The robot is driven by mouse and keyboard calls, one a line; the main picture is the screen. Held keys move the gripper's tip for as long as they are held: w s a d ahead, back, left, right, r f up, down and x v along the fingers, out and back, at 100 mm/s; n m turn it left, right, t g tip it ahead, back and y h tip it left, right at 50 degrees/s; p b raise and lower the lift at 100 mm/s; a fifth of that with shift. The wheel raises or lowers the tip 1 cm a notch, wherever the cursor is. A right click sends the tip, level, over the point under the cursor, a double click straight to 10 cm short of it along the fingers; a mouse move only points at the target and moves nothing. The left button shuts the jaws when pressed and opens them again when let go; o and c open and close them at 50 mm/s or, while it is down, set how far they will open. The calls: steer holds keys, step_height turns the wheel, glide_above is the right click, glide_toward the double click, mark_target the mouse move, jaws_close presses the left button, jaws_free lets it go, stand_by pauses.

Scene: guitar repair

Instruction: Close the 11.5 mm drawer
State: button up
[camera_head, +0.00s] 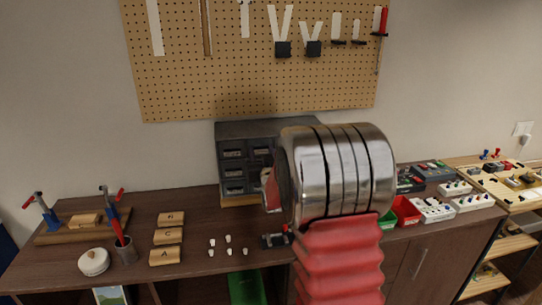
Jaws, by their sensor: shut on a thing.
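A dark grey drawer cabinet (228,129) stands on the workbench against the wall. Its left column shows several small drawers (233,171) with pale labels too small to read, so I cannot tell which is the 11.5 mm drawer. My arm's large metal wrist hides most of the right column. Only a small part of my gripper (266,178) shows at the wrist's left edge, in front of the right column. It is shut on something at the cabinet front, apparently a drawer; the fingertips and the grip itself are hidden.
Several small white pieces (228,239) and labelled wooden blocks (168,236) lie left of my arm. A cup with a red-handled tool (125,251) and a round white pot (94,262) stand farther left. A red bin (406,211) and pedal-like boxes (433,210) are at right.

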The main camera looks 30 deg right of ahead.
steer(key=shift+w+r, duration=0.2)
steer(key=shift+w, duration=0.1)
steer(key=o, duration=1.5)
steer(key=shift+s, duration=0.1)
steer(key=v, duration=1.4)
steer(key=shift+d+f, duration=0.2)
steer(key=shift+f, duration=0.1)
